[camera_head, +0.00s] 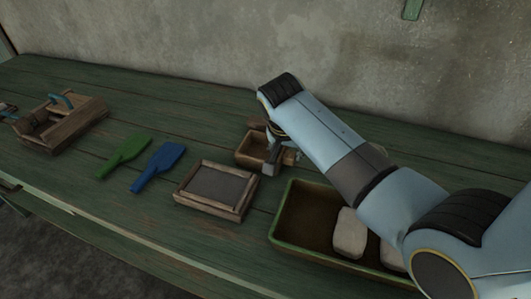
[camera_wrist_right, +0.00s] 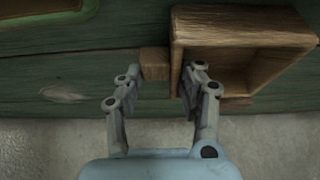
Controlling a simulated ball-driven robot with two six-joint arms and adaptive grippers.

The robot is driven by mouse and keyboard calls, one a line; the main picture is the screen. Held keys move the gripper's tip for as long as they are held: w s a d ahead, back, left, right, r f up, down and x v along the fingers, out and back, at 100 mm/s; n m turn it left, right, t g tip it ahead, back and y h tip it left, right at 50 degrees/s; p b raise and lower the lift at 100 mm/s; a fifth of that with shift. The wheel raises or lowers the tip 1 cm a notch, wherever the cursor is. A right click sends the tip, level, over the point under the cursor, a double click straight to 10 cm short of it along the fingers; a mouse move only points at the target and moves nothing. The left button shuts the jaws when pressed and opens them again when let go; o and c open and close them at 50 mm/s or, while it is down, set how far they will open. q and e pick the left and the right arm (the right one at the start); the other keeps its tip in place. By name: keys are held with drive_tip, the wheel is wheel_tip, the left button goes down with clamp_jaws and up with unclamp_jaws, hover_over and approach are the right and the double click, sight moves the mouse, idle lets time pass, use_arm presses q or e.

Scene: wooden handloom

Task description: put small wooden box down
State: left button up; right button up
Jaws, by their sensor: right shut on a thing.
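The small wooden box (camera_head: 250,152) is an open brown box over the green table, behind the framed slate. In the right wrist view the small wooden box (camera_wrist_right: 245,25) lies open at the upper right, with a small wooden block (camera_wrist_right: 153,63) at its left side. My right gripper (camera_head: 282,164) is at the right side of the box. In the wrist view my right gripper (camera_wrist_right: 160,82) has one finger left of the block and the other at the box's left wall. Whether the box touches the table is hard to tell. My left gripper is not in view.
A green-rimmed tray (camera_head: 283,215) with pale blocks stands at the front right. A wood-framed slate (camera_head: 216,187), a blue paddle (camera_head: 160,164), a green paddle (camera_head: 124,155) and a wooden toolbox (camera_head: 62,124) lie to the left. The table (camera_head: 150,95) is clear toward the wall.

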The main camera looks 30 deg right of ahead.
clamp_jaws()
drive_tip(key=shift+r, duration=0.15)
